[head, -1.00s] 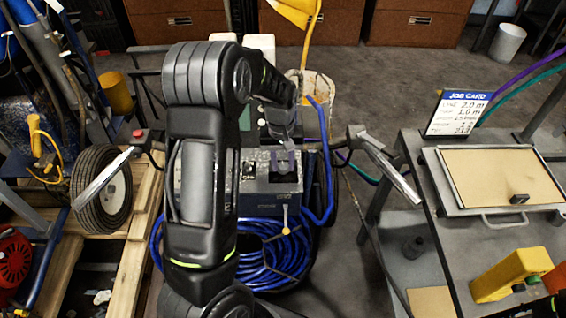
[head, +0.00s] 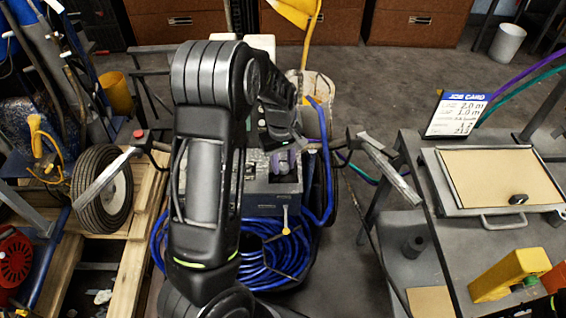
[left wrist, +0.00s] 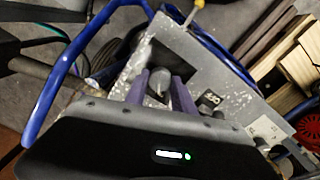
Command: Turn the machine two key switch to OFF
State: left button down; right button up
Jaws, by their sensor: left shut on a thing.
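The machine's grey control box (head: 258,203) stands in the middle of the head view, between two handlebars and above a coil of blue hose. My left gripper (head: 284,162) reaches down to the right part of its top panel, partly covered by my own arm. In the left wrist view, the purple fingers of my left gripper (left wrist: 160,92) are closed on the sides of a small grey knob-like key switch (left wrist: 158,84) on the worn panel (left wrist: 180,55). Its marking and exact angle cannot be read.
A second black control (left wrist: 210,98) sits beside the gripped one. A grey table (head: 450,245) with a job card (head: 458,113) stands right. A wheel (head: 103,190) and wooden pallet (head: 138,230) are at left.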

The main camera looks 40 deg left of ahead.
aim_at(282, 167)
pick_arm(q)
jog(key=c, duration=1.1)
grip_release()
jog(key=shift+o, duration=0.2)
jog(key=shift+r, duration=0.1)
notch_tip(282, 167, up, 8)
jog(key=shift+s+f+b, duration=0.1)
jog(key=shift+f+b, duration=0.05)
jog(key=shift+b, duration=0.15)
